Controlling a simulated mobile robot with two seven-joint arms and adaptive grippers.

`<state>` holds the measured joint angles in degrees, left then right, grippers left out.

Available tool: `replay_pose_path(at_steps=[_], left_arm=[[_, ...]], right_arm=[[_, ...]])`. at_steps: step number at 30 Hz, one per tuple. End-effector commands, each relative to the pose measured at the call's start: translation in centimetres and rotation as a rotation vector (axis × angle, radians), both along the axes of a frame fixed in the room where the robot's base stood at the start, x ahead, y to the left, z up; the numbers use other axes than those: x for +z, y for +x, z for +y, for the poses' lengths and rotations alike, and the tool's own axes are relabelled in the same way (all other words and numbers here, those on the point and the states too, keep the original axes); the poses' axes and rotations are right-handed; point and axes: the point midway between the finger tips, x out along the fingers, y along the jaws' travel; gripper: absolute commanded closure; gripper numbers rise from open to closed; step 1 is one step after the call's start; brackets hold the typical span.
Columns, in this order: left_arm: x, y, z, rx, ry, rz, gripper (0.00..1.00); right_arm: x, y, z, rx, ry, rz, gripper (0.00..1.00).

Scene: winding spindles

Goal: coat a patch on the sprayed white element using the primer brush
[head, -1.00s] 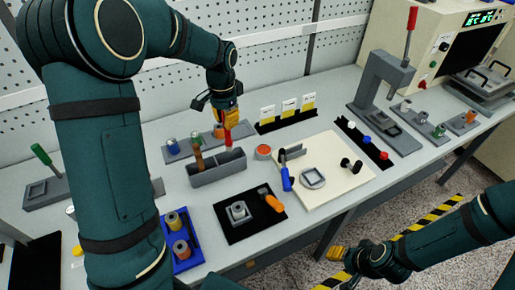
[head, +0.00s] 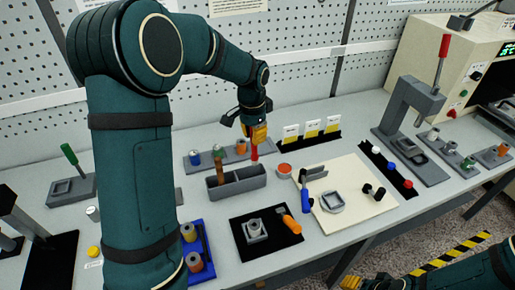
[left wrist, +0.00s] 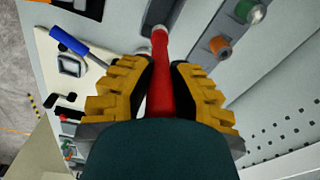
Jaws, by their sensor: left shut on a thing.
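My left gripper (head: 256,134) is shut on a red-handled tool (head: 254,151), probably the primer brush, at the right end of a grey open box (head: 237,184). The tool stands roughly upright and its lower end is hidden by the box. In the left wrist view the red handle (left wrist: 162,75) runs between the yellow fingers (left wrist: 163,92). A white-topped piece (head: 376,149) stands on a black strip at the right; I cannot tell whether it is the sprayed element. My right gripper (head: 350,283) is at the bottom edge, mostly cut off.
A brown-handled tool (head: 218,168) stands in the same box. A cream board (head: 350,165) holds a blue-handled tool (head: 306,197) and a grey square frame (head: 332,201). A red-orange tin (head: 284,168) is right of the box. A grey press (head: 411,115) stands at the right.

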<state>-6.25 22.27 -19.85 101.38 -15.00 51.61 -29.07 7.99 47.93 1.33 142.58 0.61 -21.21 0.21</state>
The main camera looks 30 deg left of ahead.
Motion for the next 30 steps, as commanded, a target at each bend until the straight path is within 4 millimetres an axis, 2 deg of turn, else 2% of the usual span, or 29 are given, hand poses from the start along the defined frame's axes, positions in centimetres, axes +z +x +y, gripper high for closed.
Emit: replay_pose_path(at_steps=[1,6,12,20,30], left_arm=[[-0.7,0.7,-0.8,-0.003,-0.005,-0.033,1.0],[-1.3,3.5,-3.7,-0.005,-0.03,-0.176,1.0],[-1.1,5.5,-5.9,-0.002,-0.056,-0.286,1.0],[-1.7,5.8,-6.2,0.001,-0.061,-0.303,1.0],[-5.1,5.7,-6.2,0.0,-0.06,-0.302,1.0]], right_arm=[[-1.2,-0.1,0.0,0.002,-0.001,0.004,0.53],[-3.8,-0.5,0.2,0.007,-0.002,0.013,0.53],[-5.3,-0.7,0.2,0.011,-0.003,0.018,0.53],[-6.0,-0.9,0.3,0.015,-0.002,0.023,0.53],[-8.5,-1.6,0.4,0.029,0.002,0.038,0.53]])
